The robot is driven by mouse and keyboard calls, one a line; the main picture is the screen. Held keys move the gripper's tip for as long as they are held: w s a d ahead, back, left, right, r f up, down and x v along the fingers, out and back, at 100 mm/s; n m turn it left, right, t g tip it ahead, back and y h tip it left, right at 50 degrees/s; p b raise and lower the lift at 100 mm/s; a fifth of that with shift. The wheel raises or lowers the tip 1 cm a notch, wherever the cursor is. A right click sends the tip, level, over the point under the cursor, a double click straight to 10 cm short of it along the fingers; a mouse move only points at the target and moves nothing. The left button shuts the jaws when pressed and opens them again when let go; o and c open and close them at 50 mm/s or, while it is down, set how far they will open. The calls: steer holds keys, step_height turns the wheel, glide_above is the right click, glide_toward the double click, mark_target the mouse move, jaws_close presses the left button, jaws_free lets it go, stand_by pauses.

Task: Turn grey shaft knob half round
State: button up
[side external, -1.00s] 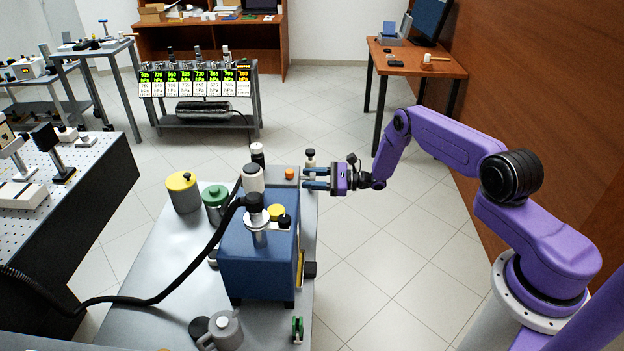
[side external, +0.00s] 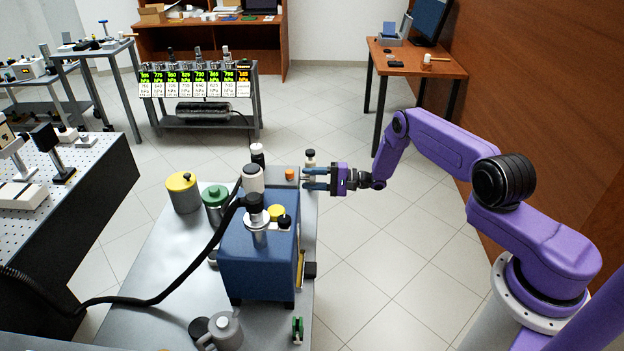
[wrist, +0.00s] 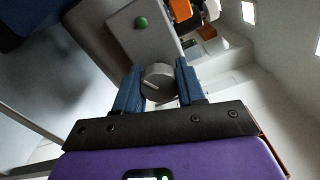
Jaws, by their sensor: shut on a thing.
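The grey shaft knob (wrist: 159,83) is a round grey cap with a pale line across its face, in the wrist view. It sits between the two blue fingers of my gripper (wrist: 158,92), which are shut on it from both sides. The pale line runs nearly level, tilted slightly down to the right. In the side external view my gripper (side external: 316,179) reaches from the right to the end of a grey box (side external: 284,183); the knob is largely hidden there by the fingers.
A blue pump body (side external: 255,262) stands in front of the grey box on the grey table (side external: 150,285). Yellow-lidded (side external: 183,192) and green-lidded (side external: 215,203) canisters stand to the left. A black hose (side external: 150,300) crosses the table. The floor right of the table is clear.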

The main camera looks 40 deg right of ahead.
steer(key=n, duration=0.6)
steer(key=shift+d, duration=0.1)
steer(key=n, duration=0.5)
steer(key=shift+n, duration=0.4)
steer(key=o, duration=1)
steer(key=shift+o, duration=0.2)
steer(key=shift+s, duration=0.1)
steer(key=v, duration=1.7)
steer(key=shift+s+d+r, duration=0.1)
steer(key=shift+d+r, duration=0.05)
